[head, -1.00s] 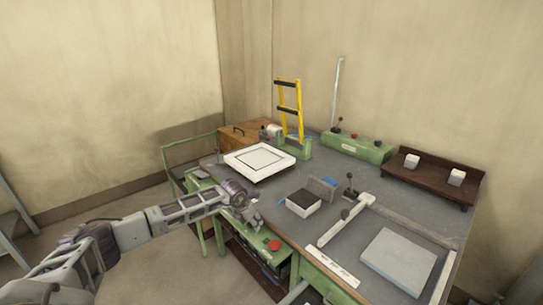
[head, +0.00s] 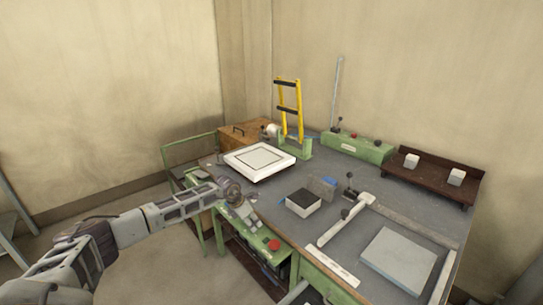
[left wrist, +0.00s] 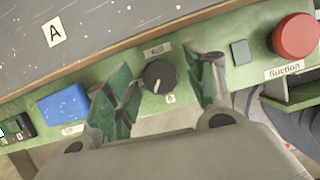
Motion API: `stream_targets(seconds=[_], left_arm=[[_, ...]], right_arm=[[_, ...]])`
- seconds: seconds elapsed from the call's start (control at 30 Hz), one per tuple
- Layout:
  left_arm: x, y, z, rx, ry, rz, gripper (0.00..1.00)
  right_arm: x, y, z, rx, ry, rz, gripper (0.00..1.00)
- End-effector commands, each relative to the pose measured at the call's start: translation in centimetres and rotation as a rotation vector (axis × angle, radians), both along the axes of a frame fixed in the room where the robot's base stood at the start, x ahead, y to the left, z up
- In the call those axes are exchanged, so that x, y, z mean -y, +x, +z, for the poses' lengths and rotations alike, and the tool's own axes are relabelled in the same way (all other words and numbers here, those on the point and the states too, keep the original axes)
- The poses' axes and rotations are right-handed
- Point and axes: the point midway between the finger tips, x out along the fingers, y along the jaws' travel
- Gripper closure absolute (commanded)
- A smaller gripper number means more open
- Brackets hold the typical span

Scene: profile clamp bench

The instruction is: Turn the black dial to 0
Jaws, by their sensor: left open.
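The black dial (left wrist: 160,76) sits on the green front panel of the bench in the left wrist view, with small labels above and below it. The lower label is too small to read surely. My left gripper (left wrist: 165,85) is open, with one finger on each side of the dial and a gap to each; I cannot tell how deep the fingers reach. In the head view my left gripper (head: 250,218) is at the bench's front edge and hides the dial. My right gripper is not in view.
A red button (left wrist: 295,36) by a "Suction" label is right of the dial, with a small green square (left wrist: 241,52) between. A blue block (left wrist: 63,104) is at left on the panel.

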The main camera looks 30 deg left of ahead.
Motion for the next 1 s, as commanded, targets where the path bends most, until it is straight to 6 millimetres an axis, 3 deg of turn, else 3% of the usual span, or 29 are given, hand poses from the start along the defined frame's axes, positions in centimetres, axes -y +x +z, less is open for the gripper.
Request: stream_targets(seconds=[0.67,1.0], left_arm=[[-0.1,0.1,-0.1,0.001,-0.001,-0.251,0.46],[-1.2,-1.0,3.8,0.002,0.0,-0.256,0.46]], right_arm=[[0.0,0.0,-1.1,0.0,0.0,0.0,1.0],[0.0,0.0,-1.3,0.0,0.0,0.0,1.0]])
